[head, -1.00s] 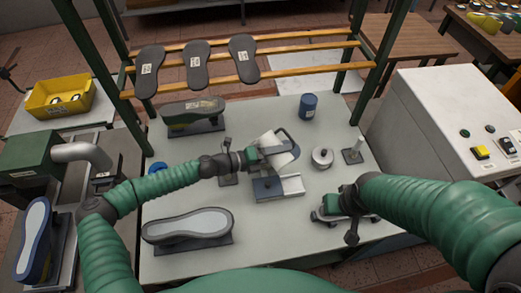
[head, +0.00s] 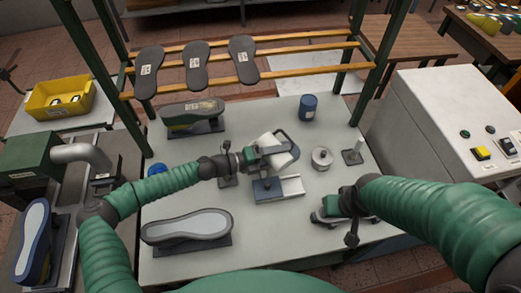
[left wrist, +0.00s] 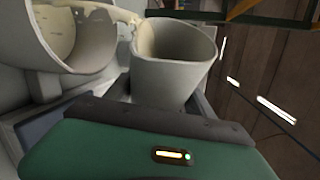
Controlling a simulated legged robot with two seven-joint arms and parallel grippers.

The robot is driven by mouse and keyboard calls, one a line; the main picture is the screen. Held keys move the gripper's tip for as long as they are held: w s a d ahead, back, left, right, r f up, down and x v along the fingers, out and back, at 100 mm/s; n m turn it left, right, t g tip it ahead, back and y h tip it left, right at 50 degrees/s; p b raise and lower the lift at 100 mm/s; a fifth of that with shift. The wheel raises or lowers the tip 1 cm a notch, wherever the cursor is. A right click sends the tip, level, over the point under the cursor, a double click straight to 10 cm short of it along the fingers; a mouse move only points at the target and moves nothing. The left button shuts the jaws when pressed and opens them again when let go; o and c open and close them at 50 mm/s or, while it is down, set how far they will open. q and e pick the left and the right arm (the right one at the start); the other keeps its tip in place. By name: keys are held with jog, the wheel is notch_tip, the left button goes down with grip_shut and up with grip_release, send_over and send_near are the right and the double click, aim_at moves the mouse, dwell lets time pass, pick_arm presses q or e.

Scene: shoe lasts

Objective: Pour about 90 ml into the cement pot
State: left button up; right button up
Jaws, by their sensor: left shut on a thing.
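My left gripper (head: 262,157) is shut on a pale jug (head: 268,143) and holds it tipped above the middle of the table. In the left wrist view the jug (left wrist: 178,75) has its open mouth turned towards a wider pale pot (left wrist: 75,62), which I take for the cement pot. Cream liquid (left wrist: 146,40) shows at the jug's lip and reaches towards the pot, and cream liquid lies inside the pot. In the head view the gripper and jug largely hide the pot. My right gripper (head: 335,208) is low over the table at the right; its jaws are unclear.
A blue-grey device with a pale plate (head: 291,186) stands just in front of the jug. A round metal tin (head: 322,157), a small post on a base (head: 353,154) and a blue can (head: 308,106) stand to the right. Shoe lasts (head: 188,226) occupy the table's left side.

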pick_arm(q)
jog(key=shift+n, duration=0.3)
dwell(0.5)
jog(key=shift+w+a+r+n+h, duration=0.1)
jog(key=shift+r+n+h, duration=0.2)
jog(key=shift+h, duration=0.1)
dwell(0.5)
jog(key=shift+f, duration=0.1)
jog(key=shift+f+m+y, duration=0.2)
jog(key=shift+m+y, duration=0.1)
jog(key=shift+m, duration=0.2)
jog(key=shift+r+m, duration=0.1)
jog(key=shift+m, duration=0.2)
dwell(0.3)
